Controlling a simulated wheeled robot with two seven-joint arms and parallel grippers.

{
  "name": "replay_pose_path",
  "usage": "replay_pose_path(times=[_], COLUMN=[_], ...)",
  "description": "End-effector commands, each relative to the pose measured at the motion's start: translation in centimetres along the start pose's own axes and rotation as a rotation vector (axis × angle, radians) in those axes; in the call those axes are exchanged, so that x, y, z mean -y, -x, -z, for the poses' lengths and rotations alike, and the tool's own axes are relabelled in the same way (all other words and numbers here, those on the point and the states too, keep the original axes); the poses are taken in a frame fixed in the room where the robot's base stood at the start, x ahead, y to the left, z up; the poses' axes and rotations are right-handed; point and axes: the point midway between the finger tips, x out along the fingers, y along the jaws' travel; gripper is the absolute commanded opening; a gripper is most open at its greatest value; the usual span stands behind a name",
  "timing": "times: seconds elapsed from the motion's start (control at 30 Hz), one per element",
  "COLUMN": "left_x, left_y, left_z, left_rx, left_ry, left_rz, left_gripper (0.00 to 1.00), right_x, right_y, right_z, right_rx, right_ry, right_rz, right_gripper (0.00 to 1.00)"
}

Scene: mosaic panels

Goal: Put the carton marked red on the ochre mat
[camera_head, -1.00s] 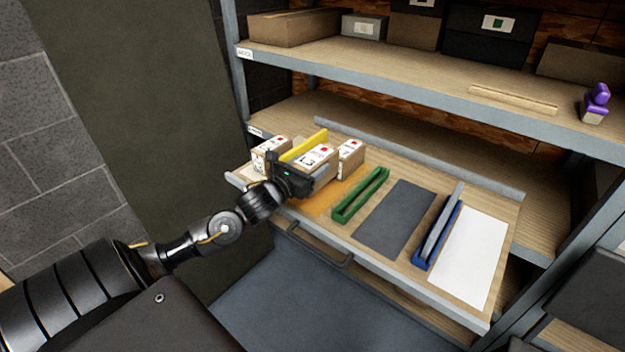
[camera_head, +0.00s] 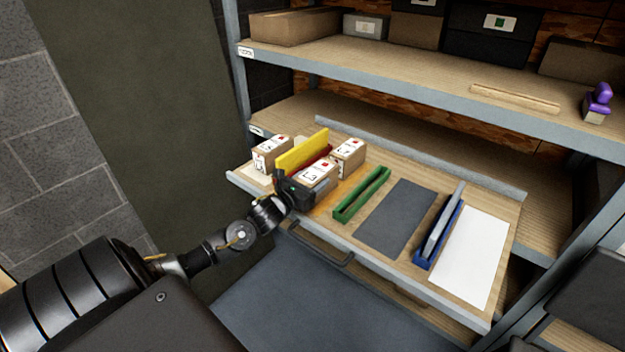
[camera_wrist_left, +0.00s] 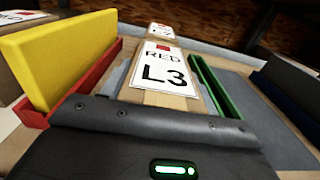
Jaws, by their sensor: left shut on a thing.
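The carton marked red (camera_head: 319,175) is a brown box with a white label reading RED L3 in the left wrist view (camera_wrist_left: 166,68). My left gripper (camera_head: 308,193) is shut on it, with a grey finger on each side. The ochre mat (camera_head: 352,188) lies on the pulled-out shelf, left of the green tray. The carton is over or at the mat's near left part and hides much of it. I cannot tell whether the carton's underside touches the mat. My right gripper is not in view.
A yellow panel (camera_head: 302,150) stands in a red holder (camera_head: 318,157) close left of the held carton. Other labelled cartons stand left (camera_head: 271,157) and behind (camera_head: 349,156). A green tray (camera_head: 362,194), grey mat (camera_head: 397,216), blue holder (camera_head: 437,236) and white mat (camera_head: 470,257) lie rightward.

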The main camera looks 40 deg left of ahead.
Motion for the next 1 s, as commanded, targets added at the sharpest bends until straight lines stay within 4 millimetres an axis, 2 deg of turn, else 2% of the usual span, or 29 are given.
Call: replay_pose_path(times=[0.33,0.37,0.5,0.9,1.0], left_x=[0.0,0.0,0.0,0.0,0.0], left_y=[-0.1,0.0,0.0,0.1,1.7], left_z=[-0.1,0.2,0.2,-0.2,0.2], left_rx=[0.007,0.000,0.000,0.000,-0.004], left_ry=[0.000,0.000,0.000,0.000,-0.001], left_rz=[0.000,0.000,0.000,0.000,0.002], left_gripper=[0.10,0.62,0.81,0.82,0.82], right_x=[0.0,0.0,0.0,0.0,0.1], right_y=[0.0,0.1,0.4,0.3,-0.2], right_z=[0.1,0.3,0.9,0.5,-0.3], right_rx=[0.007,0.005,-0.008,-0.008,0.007], right_ry=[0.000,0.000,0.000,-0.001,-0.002], right_rz=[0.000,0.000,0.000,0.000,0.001], right_gripper=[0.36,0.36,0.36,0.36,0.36])
